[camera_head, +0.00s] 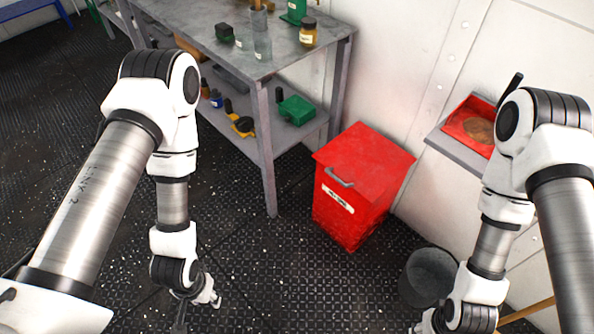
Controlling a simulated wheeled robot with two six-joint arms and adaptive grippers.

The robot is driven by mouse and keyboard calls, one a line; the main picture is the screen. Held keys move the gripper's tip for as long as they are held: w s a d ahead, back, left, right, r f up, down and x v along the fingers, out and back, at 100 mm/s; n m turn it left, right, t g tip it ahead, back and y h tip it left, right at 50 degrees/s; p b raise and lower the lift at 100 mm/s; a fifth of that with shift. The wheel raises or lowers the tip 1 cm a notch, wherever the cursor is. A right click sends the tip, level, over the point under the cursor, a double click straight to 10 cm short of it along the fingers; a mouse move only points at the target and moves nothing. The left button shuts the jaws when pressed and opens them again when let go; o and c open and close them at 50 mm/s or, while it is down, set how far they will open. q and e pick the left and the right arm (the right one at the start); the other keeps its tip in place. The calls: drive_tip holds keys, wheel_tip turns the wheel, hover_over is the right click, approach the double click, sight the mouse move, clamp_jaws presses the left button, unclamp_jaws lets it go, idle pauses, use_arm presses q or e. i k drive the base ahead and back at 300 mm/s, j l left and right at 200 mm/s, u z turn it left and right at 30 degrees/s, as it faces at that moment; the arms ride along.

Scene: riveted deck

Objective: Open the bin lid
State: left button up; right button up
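A red bin (345,217) stands on the floor against the white wall, just right of the picture's middle. Its flat red lid (371,160) lies closed on top, with a grey handle (339,178) near the front left edge. A white label is on the bin's front. My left gripper (192,313) hangs low at the bottom left, well apart from the bin; its fingers are small and partly cut off. My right gripper (424,326) is at the bottom edge, right of and nearer than the bin, mostly out of frame.
A grey metal table (264,74) with bottles and tools stands left of the bin. A dark bucket (428,277) stands in front right of it. A wall shelf (459,151) holds a red tray (472,107). The floor before the bin is clear.

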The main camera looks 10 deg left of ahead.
sight(359, 158)
drive_tip(key=i+j+z, duration=0.3)
drive_tip(key=j, duration=0.3)
drive_tip(key=j+z, duration=0.35)
drive_tip(key=j, duration=0.25)
drive_tip(key=i+j+z, duration=0.1)
drive_tip(key=j+z, duration=0.2)
drive_tip(key=j, duration=0.4)
drive_tip(key=k+j+z, duration=0.3)
drive_tip(key=j, duration=0.2)
drive_tip(key=k+j, duration=0.05)
